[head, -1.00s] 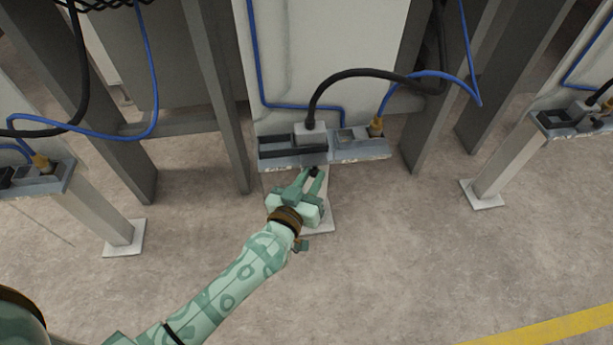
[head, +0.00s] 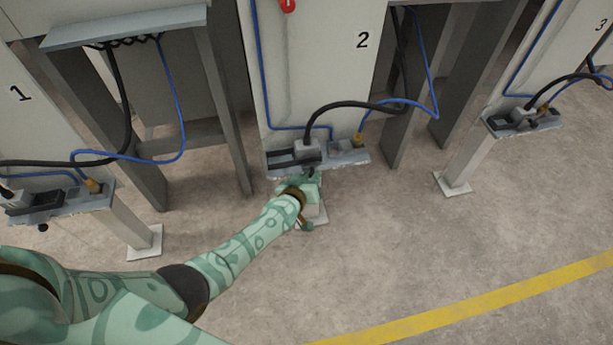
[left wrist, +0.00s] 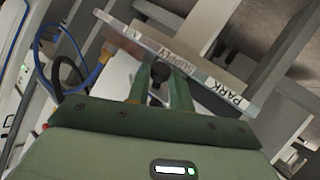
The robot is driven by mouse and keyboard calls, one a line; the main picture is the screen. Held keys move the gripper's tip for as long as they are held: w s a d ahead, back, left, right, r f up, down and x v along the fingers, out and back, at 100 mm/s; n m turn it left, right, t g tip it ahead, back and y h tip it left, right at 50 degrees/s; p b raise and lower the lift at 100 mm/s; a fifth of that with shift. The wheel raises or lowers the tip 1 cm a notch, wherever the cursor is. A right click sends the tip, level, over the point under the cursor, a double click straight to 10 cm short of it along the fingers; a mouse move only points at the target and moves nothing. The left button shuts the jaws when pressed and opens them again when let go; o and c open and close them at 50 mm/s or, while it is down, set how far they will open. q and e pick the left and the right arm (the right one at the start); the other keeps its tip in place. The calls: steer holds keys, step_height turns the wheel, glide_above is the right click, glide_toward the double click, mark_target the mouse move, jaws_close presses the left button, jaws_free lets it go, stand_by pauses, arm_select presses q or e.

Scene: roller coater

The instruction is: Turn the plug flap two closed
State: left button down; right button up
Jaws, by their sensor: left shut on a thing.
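Station 2 has a narrow shelf (head: 350,159) at the foot of its panel. A grey plug (head: 307,148) on a thick black cable sits upright on it. My left gripper (head: 311,177) is at the shelf's front edge, below the plug. In the left wrist view its green fingers are shut on a round black knob (left wrist: 160,71), in front of the shelf edge lettered SUPPLY and PARK (left wrist: 185,62). The knob appears to belong to plug flap two. The flap itself is mostly hidden, and its angle cannot be told. My right gripper is out of view.
A yellow-ended blue cable (head: 358,138) stands at the right of this shelf. Station 1's shelf (head: 75,207) is at left and station 3's shelf (head: 525,125) at right. Grey posts (head: 222,120) stand between the panels. The floor in front is clear, crossed by a yellow line (head: 480,300).

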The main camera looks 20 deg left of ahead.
mark_target(309, 166)
arm_select(q)
steer(key=r+p, duration=0.1)
steer(key=g+p, duration=0.1)
steer(key=w+r+n+g+h+p, duration=0.1)
steer(key=p, duration=0.1)
steer(key=shift+w+a+r, duration=0.1)
steer(key=shift+a+r, duration=0.2)
steer(key=shift+r, duration=0.05)
steer(key=shift+w+a+g+p, duration=0.1)
steer(key=shift+g+p, duration=0.3)
steer(key=shift+g, duration=0.1)
steer(key=shift+w+a+n+g+h, duration=0.3)
steer(key=shift+n+g+h, duration=0.35)
steer(key=shift+g, duration=0.25)
steer(key=shift+w+a+r+n+g+h+b, duration=0.1)
steer(key=shift+w+a+n+g+h+b, duration=0.2)
steer(key=shift+g+b, duration=0.3)
steer(key=shift+w+a+r+n+g+h+b, duration=0.15)
steer(key=shift+g+h+b, duration=0.2)
steer(key=shift+g+b, duration=0.25)
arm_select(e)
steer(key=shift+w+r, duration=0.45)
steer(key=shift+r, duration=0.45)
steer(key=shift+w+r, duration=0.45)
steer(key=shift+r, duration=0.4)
arm_select(q)
steer(key=shift+d, duration=0.1)
steer(key=c, duration=1.3)
jaws_free()
steer(key=shift+o, duration=0.2)
